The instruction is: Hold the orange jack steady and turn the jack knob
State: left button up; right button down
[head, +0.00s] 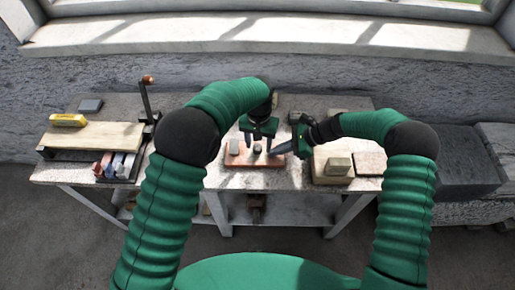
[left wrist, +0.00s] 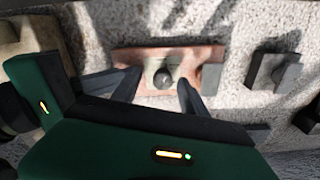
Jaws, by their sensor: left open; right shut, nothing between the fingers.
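The orange jack (head: 238,163) is a flat orange-pink slab on the table, with a grey block (head: 234,147) and a dark round knob (head: 257,149) on top. In the left wrist view, the knob (left wrist: 165,78) sits near the slab's middle. My left gripper (head: 259,143) points down over the jack; its fingers are open, one on each side of the knob in the left wrist view. I cannot tell whether they touch anything. My right gripper (head: 277,150) is shut and empty, its tip close to the slab's right end; it also shows in the left wrist view (left wrist: 112,80).
Left on the table are a wooden board (head: 95,136), a yellow block (head: 68,120), a dark upright crank-like tool (head: 148,95) and several small coloured pieces. Stone blocks (head: 337,166) stand to the right. Bare table lies just in front of the jack.

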aim_at(258, 149)
pick_arm(q)
notch_tip(258, 149, up, 9)
jog(key=shift+s+a+r, duration=0.15)
jog(key=shift+s+a, duration=0.15)
jog(key=shift+s, duration=0.15)
jog(key=shift+n, duration=0.4)
jog(key=shift+c, duration=1.3)
jog(key=f+n, duration=0.2)
jog(key=f, duration=0.2)
jog(key=w+f+n, duration=0.1)
jog(key=f+n, duration=0.1)
jog(key=f, duration=0.2)
jog(key=f+n, duration=0.2)
jog(key=f, duration=0.2)
jog(key=shift+w+n, duration=0.15)
jog(key=shift+n, duration=0.15)
grip_shut()
